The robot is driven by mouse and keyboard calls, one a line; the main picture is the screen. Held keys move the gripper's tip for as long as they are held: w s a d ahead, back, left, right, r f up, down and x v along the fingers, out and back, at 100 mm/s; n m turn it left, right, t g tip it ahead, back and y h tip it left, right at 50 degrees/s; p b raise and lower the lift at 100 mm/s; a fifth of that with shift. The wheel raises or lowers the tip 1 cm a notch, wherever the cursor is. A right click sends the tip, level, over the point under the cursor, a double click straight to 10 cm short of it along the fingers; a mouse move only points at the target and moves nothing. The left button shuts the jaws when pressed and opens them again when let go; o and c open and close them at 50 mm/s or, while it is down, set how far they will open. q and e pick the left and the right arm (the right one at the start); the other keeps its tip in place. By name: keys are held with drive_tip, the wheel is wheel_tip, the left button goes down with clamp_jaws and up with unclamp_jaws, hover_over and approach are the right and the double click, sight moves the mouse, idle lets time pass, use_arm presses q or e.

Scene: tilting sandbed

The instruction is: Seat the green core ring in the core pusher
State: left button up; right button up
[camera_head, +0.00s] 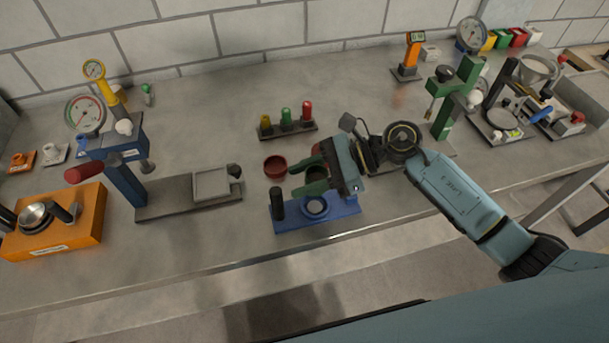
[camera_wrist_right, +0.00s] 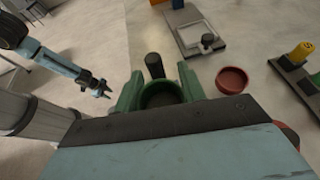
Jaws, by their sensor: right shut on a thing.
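My right gripper (camera_head: 315,178) is shut on the green core ring (camera_head: 317,173). In the right wrist view, the dark green ring (camera_wrist_right: 160,96) sits between the two green fingers. A blue base (camera_head: 343,208) with a black upright knob and a round, pale-rimmed seat stands just below, near the table's front edge; it looks like the core pusher. The ring is above and behind its seat in the head view; the gap is hard to judge. My left gripper (camera_wrist_right: 103,90) shows small in the right wrist view, and its fingers are too small to read.
A red ring (camera_head: 275,166) lies left of my right gripper. A rack of coloured pegs (camera_head: 287,128) stands behind. A blue press with a grey plate (camera_head: 190,200) is to the left, a green press (camera_head: 443,105) to the right.

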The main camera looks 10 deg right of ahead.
drive_tip(key=shift+f+b, duration=0.4)
drive_tip(key=shift+f, duration=0.05)
drive_tip(key=o, duration=1.1)
drive_tip(key=shift+d, duration=0.15)
drive_tip(key=b+v, duration=0.2)
drive_tip(key=v, duration=1.1)
drive_tip(key=shift+r+b, duration=0.2)
drive_tip(key=shift+b, duration=0.15)
